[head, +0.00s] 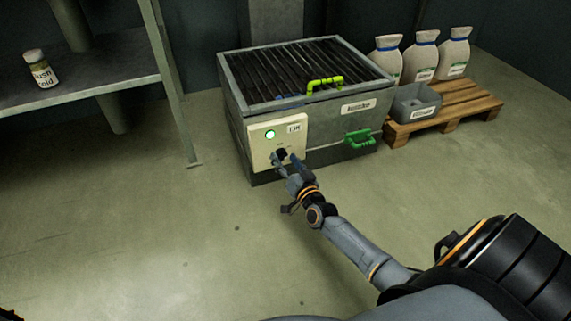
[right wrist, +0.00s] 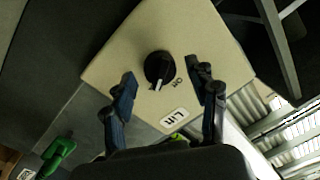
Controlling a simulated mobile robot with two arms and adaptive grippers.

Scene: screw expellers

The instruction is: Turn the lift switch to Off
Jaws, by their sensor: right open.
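The lift switch is a black rotary knob (right wrist: 158,67) with a white pointer mark, on a cream control panel (head: 262,155). In the right wrist view the pointer aims down, beside the printed word "On"; the other marking is too small to read. A "Lift" label (right wrist: 175,117) is on the panel (right wrist: 120,68). In the head view a green lamp (head: 270,134) glows on the panel. My right gripper (head: 288,161) is at the panel, open, its fingers (right wrist: 165,90) on either side of the knob with gaps between. My left gripper is out of view.
The panel is on a grey grated machine (head: 235,90) with a light green handle (head: 325,83) on top and a green handle (head: 358,138) in front. A pallet (head: 450,112) with a grey bin (head: 416,103) and white sacks (head: 424,60) stands right. A shelf (head: 90,78) holds a bottle (head: 41,70). Floor is clear.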

